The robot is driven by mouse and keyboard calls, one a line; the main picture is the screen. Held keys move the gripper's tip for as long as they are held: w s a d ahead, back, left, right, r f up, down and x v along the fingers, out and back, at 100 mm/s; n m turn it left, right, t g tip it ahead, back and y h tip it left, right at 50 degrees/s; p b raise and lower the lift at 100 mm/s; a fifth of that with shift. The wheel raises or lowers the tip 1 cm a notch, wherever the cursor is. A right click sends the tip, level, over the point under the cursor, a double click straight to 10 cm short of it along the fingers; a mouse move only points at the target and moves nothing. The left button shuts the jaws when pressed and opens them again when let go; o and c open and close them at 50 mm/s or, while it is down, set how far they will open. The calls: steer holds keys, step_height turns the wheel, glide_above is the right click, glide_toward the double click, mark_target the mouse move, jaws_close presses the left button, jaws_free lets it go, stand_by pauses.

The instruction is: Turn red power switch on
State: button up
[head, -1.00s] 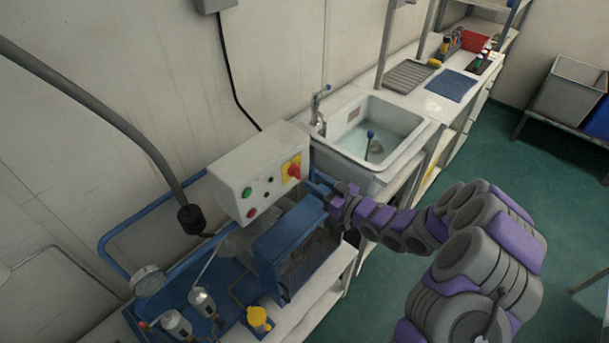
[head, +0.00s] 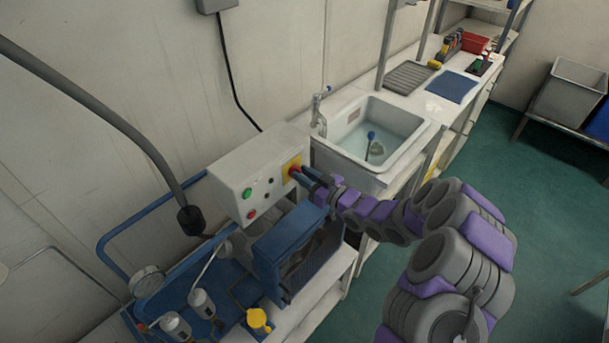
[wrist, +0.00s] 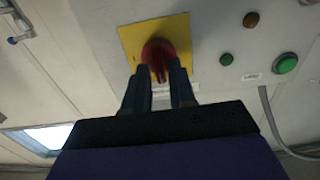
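The red power switch (head: 294,169) is a rotary knob on a yellow square plate, on the right part of the front of a pale control box (head: 232,180). In the wrist view the red knob (wrist: 158,56) is straight ahead. My gripper (head: 303,172) reaches it from the right, and its two dark fingers (wrist: 159,68) stand apart with their tips at the knob, overlapping its lower part. The fingers hide that part of the knob. I cannot tell whether they press on it.
Green (head: 247,193) and red (head: 251,214) buttons sit on the same box face. A blue box-shaped unit (head: 290,240) stands just below my gripper. A sink (head: 385,130) is behind to the right. A gauge (head: 147,281) and bottles are at lower left.

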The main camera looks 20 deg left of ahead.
jaws_close()
steer(key=shift+r+m+p, duration=0.1)
steer(key=shift+m+p, duration=0.2)
steer(key=shift+p, duration=0.05)
steer(key=shift+w+d+f+m+p, duration=0.1)
steer(key=shift+w+f+m+p, duration=0.1)
steer(key=shift+m+p, duration=2.45)
steer(key=shift+w+d+f+m+p, duration=0.2)
steer(key=shift+m+p, duration=1.95)
steer(key=shift+m, duration=1)
steer(key=shift+w+d+f+m+p, duration=0.1)
steer(key=shift+w+f+m+p, duration=0.1)
steer(key=shift+m+p, duration=2.45)
steer(key=shift+m, duration=0.45)
